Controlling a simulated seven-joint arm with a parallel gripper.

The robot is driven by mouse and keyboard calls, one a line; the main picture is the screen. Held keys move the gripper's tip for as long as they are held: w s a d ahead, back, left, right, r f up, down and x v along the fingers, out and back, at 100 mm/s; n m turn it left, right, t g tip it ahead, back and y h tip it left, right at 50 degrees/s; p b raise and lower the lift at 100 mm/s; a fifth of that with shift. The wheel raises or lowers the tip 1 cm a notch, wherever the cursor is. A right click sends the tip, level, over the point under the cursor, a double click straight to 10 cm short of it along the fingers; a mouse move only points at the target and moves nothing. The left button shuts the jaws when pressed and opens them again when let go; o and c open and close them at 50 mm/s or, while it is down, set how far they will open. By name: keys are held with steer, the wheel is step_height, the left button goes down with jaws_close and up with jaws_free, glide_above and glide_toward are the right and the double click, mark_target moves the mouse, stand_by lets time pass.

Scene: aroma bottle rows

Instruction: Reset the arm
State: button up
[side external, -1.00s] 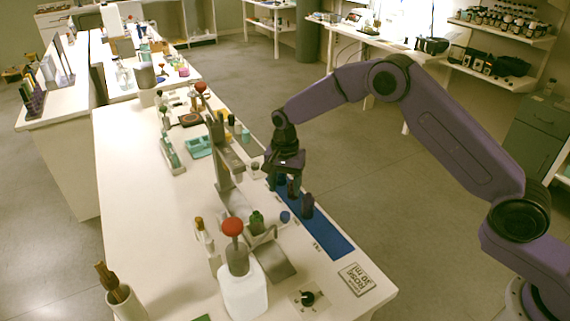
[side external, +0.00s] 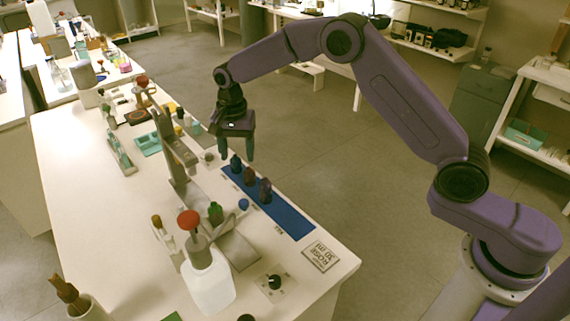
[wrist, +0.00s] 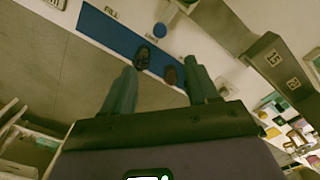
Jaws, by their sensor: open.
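My gripper (side external: 236,152) is open and hangs above the far end of the blue strip (side external: 288,218). It looks empty. In the side view, three small dark bottles stand in a row on the strip: a bluish one (side external: 235,163), a middle one (side external: 249,176) and a purplish one (side external: 265,191). The fingertips are above the row and look clear of the bottles. In the wrist view, my gripper (wrist: 160,74) has its two fingers spread wide. A dark bottle (wrist: 143,55) and a brownish one (wrist: 170,75) show beyond and between them. The third bottle is not clear there.
A grey stand (side external: 176,160) rises left of the gripper. A white bottle with a red top (side external: 208,282) stands near the front. A green bottle (side external: 215,212) and a blue cap (side external: 243,204) are near the strip. The floor right of the table is open.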

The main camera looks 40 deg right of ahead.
steer(key=s+d+r+n, duration=0.1)
steer(key=s+r+n, duration=0.35)
steer(key=s, duration=0.55)
steer(key=s+r+n, duration=0.4)
steer(key=s+n, duration=0.2)
steer(key=s, duration=0.4)
steer(key=s+d+n, duration=0.5)
steer(key=s+d, duration=0.1)
steer(key=s, duration=0.5)
steer(key=s+d+n, duration=0.6)
steer(key=s, duration=0.4)
steer(key=shift+s+d, duration=0.35)
steer(key=shift+d, duration=0.05)
